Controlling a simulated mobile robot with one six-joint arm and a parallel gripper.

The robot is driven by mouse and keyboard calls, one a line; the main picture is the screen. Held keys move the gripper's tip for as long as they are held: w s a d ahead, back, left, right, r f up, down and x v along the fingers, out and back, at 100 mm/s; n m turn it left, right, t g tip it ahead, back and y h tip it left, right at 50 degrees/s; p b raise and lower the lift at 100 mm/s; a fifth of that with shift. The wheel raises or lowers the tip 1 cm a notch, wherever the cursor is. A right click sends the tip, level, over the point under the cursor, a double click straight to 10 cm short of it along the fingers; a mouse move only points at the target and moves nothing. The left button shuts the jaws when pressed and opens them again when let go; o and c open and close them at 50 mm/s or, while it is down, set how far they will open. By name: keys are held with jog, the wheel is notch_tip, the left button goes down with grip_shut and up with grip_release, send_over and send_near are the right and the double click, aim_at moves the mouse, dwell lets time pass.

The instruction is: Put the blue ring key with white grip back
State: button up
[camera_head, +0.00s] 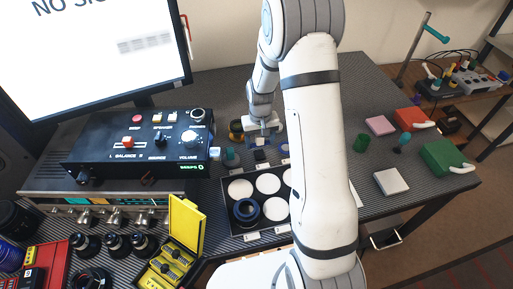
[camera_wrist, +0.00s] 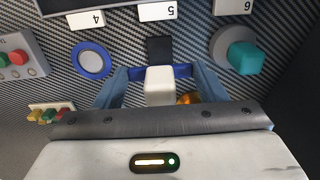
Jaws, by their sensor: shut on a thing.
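In the wrist view the blue ring key with white grip (camera_wrist: 160,86) is between my fingers; its white block faces the camera and a blue part shows on both sides behind it. My gripper (camera_wrist: 160,88) is shut on it. A black rectangle (camera_wrist: 159,49) lies just beyond the key, below the "5" label (camera_wrist: 157,11). Whether the key touches the surface is unclear. In the head view my gripper (camera_head: 262,130) is beyond the lens tray, and the key is too small there to make out.
A blue ring with a grey centre (camera_wrist: 92,60) and a teal-gripped grey piece (camera_wrist: 237,54) flank the key. The tray (camera_head: 232,228) holds white discs and a dark lens ring (camera_head: 246,211). A black control box (camera_head: 140,145) stands left; a green block (camera_head: 445,158) lies right.

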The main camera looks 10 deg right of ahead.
aim_at(260, 144)
jog(key=shift+f, duration=2)
jog(key=shift+f+b, duration=0.4)
jog(key=shift+f, duration=0.15)
jog(key=o, duration=1.1)
jog(key=shift+r, duration=0.1)
